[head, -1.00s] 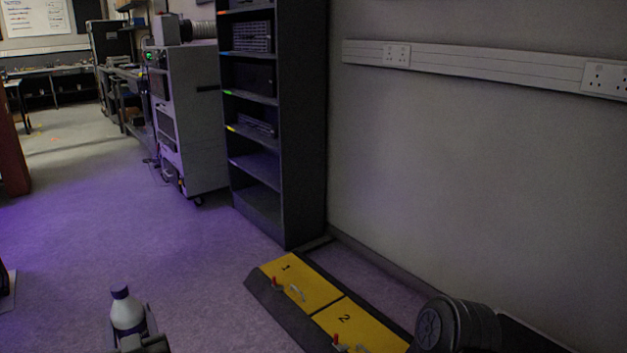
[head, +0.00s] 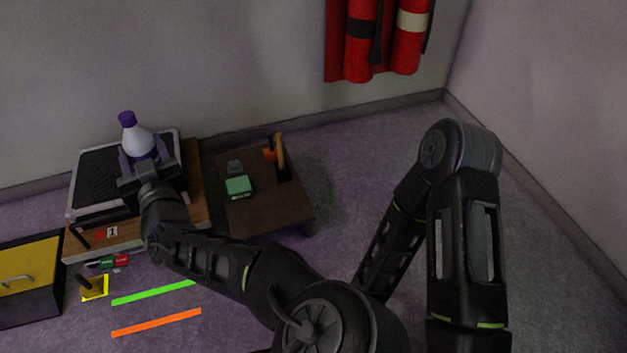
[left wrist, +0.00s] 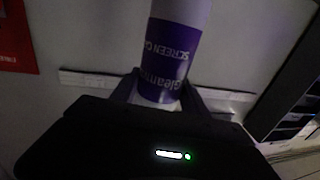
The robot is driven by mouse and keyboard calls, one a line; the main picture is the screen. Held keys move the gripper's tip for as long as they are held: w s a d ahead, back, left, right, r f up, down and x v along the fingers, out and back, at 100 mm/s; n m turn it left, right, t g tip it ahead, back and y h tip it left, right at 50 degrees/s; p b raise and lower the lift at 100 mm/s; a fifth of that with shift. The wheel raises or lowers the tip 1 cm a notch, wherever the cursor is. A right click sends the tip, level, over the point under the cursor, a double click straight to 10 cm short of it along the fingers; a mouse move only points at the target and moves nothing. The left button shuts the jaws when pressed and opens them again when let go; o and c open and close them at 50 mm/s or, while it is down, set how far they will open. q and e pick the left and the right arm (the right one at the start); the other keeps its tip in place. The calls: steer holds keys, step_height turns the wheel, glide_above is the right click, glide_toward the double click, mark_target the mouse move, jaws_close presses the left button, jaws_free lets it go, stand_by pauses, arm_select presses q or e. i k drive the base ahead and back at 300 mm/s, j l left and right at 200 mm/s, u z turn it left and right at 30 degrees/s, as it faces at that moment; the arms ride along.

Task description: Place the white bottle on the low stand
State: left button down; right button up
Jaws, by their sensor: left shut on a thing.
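The white bottle (head: 138,140) has a purple cap and a purple label. My left gripper (head: 144,160) is shut on it and holds it upright. In the head view it appears over a black-topped tray (head: 97,177) on a wooden platform (head: 196,190); I cannot tell how high above. The bottle also fills the upper middle of the left wrist view (left wrist: 172,60), between the fingers. A low dark brown stand (head: 262,212) is just right of the platform, with small things on it. My right gripper is not in view.
On the brown stand are a green box (head: 238,187) and an orange-handled tool in a dark holder (head: 281,158). A yellow-topped box (head: 28,268) is at the left. Green (head: 153,292) and orange (head: 157,322) strips lie on the floor. Red cylinders (head: 361,42) hang on the wall.

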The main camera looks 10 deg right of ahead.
mark_target(261, 212)
steer(key=k+l+z, duration=0.1)
steer(key=z, duration=0.25)
steer(key=l+z, duration=0.35)
steer(key=k+l+z, duration=0.15)
steer(key=z, duration=0.2)
steer(key=i+j, duration=0.25)
steer(key=i, duration=0.15)
